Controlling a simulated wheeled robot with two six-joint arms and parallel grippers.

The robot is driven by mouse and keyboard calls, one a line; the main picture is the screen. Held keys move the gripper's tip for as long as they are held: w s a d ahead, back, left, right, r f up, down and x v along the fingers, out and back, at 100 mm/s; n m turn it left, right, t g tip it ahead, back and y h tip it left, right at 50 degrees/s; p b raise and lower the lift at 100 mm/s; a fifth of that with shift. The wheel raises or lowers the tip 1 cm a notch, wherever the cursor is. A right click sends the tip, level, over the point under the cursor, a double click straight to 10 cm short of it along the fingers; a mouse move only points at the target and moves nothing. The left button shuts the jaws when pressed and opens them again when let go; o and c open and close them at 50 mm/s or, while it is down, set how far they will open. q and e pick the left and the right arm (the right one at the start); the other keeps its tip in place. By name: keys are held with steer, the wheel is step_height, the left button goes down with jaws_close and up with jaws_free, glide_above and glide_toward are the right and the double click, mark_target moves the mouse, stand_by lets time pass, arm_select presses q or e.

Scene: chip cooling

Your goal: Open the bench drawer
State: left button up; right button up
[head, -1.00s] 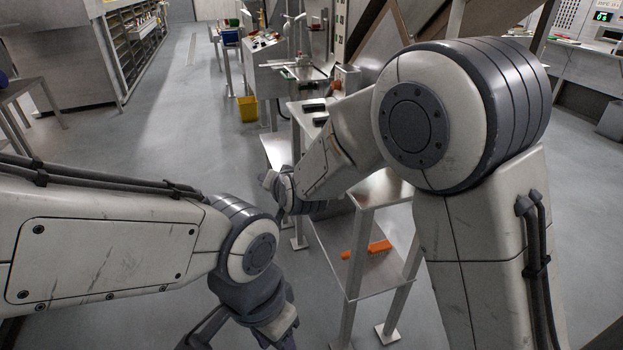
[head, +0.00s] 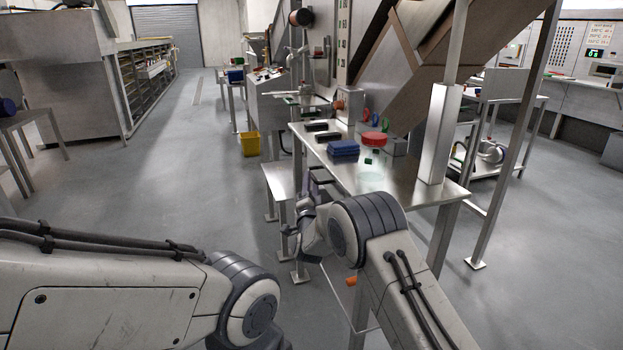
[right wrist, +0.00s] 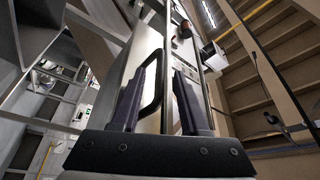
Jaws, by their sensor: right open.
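The steel bench (head: 415,188) stands right of centre in the head view. My right gripper (head: 318,188) is at its left edge, just below the top, and partly hidden by my own wrist. In the right wrist view my right gripper (right wrist: 164,80) is open, with two dark fingers apart. A black bar handle (right wrist: 157,92) on a bright steel front (right wrist: 143,48) shows between the fingers, close to the left one. I cannot tell whether they touch. The drawer looks shut, but its edges are mostly hidden. My left gripper is out of frame below; only its arm shows.
On the bench lie blue folded items (head: 343,150), a red round container (head: 374,139), dark trays (head: 326,137) and a clear dish (head: 370,181). A steel post (head: 440,133) rises from the bench. A yellow bin (head: 249,144) stands beyond it. The floor to the left is clear.

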mark_target(312, 176)
steer(key=shift+x, duration=1.85)
jaws_close()
